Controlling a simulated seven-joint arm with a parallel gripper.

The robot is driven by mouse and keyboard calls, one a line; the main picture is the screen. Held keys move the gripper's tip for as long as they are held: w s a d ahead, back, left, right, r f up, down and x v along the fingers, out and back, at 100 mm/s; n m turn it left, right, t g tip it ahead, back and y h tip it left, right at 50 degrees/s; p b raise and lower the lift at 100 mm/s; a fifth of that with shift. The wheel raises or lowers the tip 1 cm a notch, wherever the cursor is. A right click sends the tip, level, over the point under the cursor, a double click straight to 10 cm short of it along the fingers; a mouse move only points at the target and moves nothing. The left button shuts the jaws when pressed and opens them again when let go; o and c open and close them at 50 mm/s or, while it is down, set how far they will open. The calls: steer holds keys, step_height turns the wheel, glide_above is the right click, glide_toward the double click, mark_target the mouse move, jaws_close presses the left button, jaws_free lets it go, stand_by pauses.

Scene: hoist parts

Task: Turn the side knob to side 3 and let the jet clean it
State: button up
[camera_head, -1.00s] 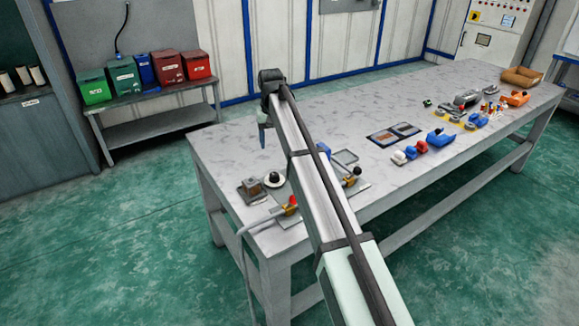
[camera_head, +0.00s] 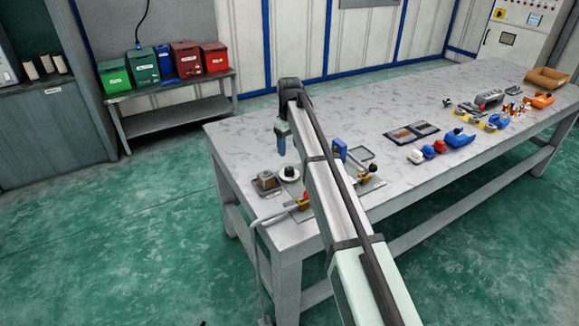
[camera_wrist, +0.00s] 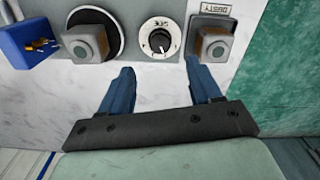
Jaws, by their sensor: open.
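The side knob (camera_wrist: 160,38) is a black knob on a round white dial, upright in the wrist view; its small markings are too blurred to read the set side. It seems to be the white disc with a dark top (camera_head: 289,174) in the head view. My gripper (camera_wrist: 160,70) is open and empty, its two blue fingers apart just short of the dial; it also shows above the table in the head view (camera_head: 282,140). Left of the dial, a grey-and-brown block (camera_wrist: 86,44) sits on a round black disc (camera_wrist: 116,22). The jet cannot be made out for certain.
A similar block (camera_wrist: 214,44) stands right of the dial, beside a label reading "DUSTY". A blue box (camera_wrist: 26,44) with gold pins is at far left. A red-and-brass fitting (camera_head: 304,202) with a hose lies near the table edge. My arm hides part of the table.

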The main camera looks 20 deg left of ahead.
mark_target(289, 169)
step_height(289, 169, down, 9)
steer(key=shift+f, duration=0.1)
stand_by(0.3)
steer(key=c, duration=1)
steer(key=shift+c, duration=0.2)
steer(key=shift+m, duration=0.3)
steer(key=m, duration=0.4)
steer(key=shift+m, duration=2.1)
